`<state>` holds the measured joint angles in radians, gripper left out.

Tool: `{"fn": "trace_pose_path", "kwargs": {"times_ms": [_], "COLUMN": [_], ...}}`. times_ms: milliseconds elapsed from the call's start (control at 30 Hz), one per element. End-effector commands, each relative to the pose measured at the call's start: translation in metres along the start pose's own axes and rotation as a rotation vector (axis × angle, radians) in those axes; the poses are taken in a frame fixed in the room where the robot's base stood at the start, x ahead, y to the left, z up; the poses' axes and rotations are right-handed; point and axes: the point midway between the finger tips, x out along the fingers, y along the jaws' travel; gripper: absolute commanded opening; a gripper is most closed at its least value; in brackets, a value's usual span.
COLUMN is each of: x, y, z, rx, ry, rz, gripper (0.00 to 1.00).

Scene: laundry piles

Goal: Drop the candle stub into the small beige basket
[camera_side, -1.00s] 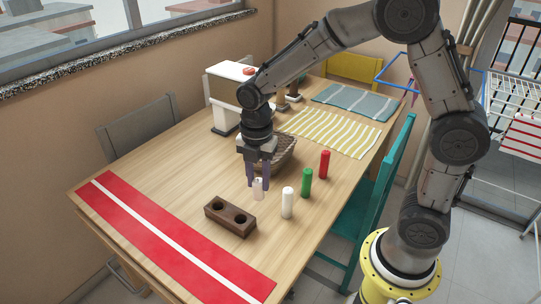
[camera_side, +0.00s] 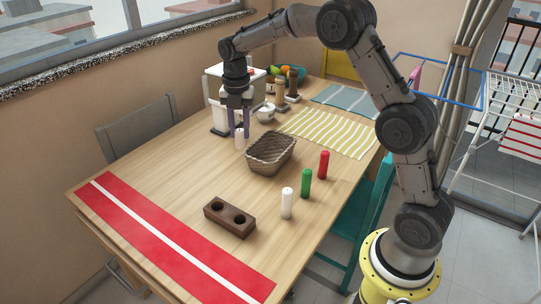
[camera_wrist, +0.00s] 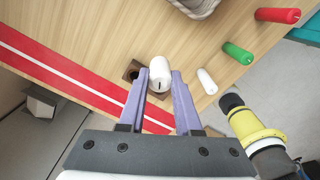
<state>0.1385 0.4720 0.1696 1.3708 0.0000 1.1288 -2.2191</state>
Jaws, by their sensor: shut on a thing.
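My gripper (camera_side: 239,133) is shut on the white candle stub (camera_side: 239,142), which hangs upright between the fingertips, apart from the basket. In the wrist view the stub (camera_wrist: 160,74) sits between the two purple fingers of my gripper (camera_wrist: 161,80), its dark wick showing. The small basket (camera_side: 270,153) is woven and brownish-beige, standing on the table. In the side view it is to the right of and a little below the stub. Only part of the basket (camera_wrist: 196,8) shows at the top edge of the wrist view.
A wooden block with two holes (camera_side: 230,218) stands near a red runner (camera_side: 120,210). White (camera_side: 287,204), green (camera_side: 306,184) and red (camera_side: 323,165) candles stand in a row right of the block. A white lidded pot (camera_side: 265,114) and a coffee machine are behind the basket.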

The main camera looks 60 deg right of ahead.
Motion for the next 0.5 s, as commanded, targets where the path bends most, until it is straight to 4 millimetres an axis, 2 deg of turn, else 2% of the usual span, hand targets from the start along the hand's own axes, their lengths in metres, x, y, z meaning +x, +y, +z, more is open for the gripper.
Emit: {"fn": "trace_pose_path", "kwargs": {"times_ms": [33,100,300,400,500], "x": [0.005,0.010,0.033,0.046,0.059], "y": [-0.002,-0.006,-0.034,-0.050,-0.064], "z": [0.025,0.056,0.133,0.158,0.172], "rx": [0.018,0.036,0.128,0.179,0.215], "ry": [0.001,0.001,0.002,0.002,0.002], "rz": [-0.002,-0.001,-0.002,-0.002,-0.002], "gripper": [0.00,0.00,0.00,0.00,0.00]}}
